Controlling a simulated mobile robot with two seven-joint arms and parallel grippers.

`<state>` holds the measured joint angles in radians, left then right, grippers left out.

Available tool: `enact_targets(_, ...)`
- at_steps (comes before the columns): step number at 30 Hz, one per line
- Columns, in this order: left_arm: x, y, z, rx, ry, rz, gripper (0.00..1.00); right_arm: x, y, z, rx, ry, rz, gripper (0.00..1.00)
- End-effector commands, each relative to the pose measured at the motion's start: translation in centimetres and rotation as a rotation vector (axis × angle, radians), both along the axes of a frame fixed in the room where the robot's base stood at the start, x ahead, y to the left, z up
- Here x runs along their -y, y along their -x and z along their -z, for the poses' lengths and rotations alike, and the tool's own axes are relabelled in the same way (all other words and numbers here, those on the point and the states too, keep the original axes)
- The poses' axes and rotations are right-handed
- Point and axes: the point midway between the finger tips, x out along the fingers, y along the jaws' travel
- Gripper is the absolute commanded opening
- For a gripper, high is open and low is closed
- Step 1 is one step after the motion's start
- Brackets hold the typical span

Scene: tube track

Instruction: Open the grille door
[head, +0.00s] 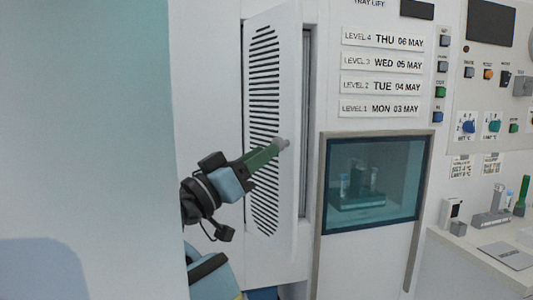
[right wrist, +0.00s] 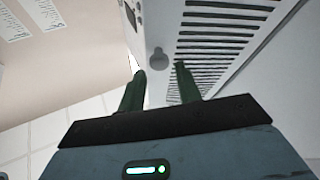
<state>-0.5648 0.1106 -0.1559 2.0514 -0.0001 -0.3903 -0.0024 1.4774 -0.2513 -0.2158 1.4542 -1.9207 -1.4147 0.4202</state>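The grille door (head: 288,70) is a tall white panel with a column of dark slots, left of the tray lift window. A dark gap runs along its right edge, so it looks slightly ajar. Its small grey knob (head: 283,143) is near that edge. My right gripper (head: 276,149) is at the knob, coming from the left. In the right wrist view its two green fingers (right wrist: 161,74) are apart, with the knob (right wrist: 158,58) showing between and just beyond their tips. Contact with the knob cannot be told. My left gripper is not in view.
A large pale blue-grey surface (head: 85,130) fills the left of the head view. Right of the door are level labels (head: 382,62), a framed window (head: 375,180) and a control panel (head: 490,95). A white counter (head: 480,262) with small equipment stands at the lower right.

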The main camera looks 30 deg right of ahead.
Motion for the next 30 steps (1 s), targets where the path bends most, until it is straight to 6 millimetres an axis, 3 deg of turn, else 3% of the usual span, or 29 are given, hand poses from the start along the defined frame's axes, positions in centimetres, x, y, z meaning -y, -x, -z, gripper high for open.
enact_targets(9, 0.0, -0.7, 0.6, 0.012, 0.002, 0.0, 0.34, -4.3, 0.5, 1.8, 0.0, 0.0, 0.0, 0.34)
enact_targets(21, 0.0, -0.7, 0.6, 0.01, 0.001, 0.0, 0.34, -5.1, 0.7, 2.0, 0.002, 0.0, 0.003, 0.34)
enact_targets(26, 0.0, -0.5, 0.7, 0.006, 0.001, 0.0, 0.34, -4.6, 0.3, 3.1, -0.02, -0.016, -0.01, 0.13)
enact_targets(29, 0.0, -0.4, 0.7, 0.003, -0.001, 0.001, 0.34, -3.6, -0.6, 5.9, -0.074, -0.058, -0.041, 0.0)
enact_targets(30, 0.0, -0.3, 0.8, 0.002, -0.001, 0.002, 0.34, -3.0, -1.0, 7.5, -0.104, -0.083, -0.059, 0.0)
